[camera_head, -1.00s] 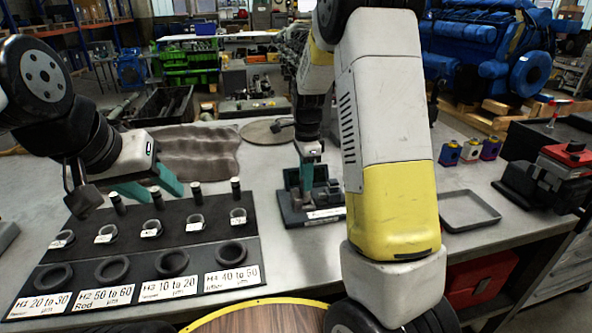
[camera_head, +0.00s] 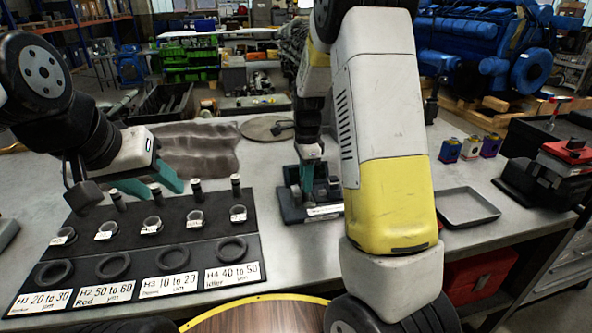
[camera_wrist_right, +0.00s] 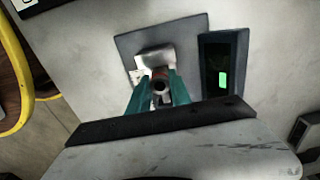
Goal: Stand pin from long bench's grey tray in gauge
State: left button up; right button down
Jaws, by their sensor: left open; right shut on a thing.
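The gauge (camera_head: 292,211) stands on the long bench, a dark base with a raised block. In the right wrist view it shows as a dark plate (camera_wrist_right: 190,37) with a metal block (camera_wrist_right: 156,58) and a display with a green readout (camera_wrist_right: 222,80). My right gripper (camera_head: 307,186) is over the gauge. Its teal fingers are shut on the pin (camera_wrist_right: 160,84), seen end-on as a small round piece at the metal block. I cannot tell whether the pin touches the gauge. The grey tray (camera_head: 468,222) looks empty. My left gripper (camera_head: 168,193) is open and empty above the dark rack.
The dark rack (camera_head: 140,235) holds several rings and upright pegs, with labels along its front. Three small coloured blocks (camera_head: 470,148) and a black-and-red device (camera_head: 548,172) stand at the right. My right arm hides part of the bench between gauge and tray.

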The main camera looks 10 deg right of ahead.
jog(key=c, duration=0.7)
grip_release()
jog(key=shift+r, duration=3.9)
jog(key=shift+r, duration=0.1)
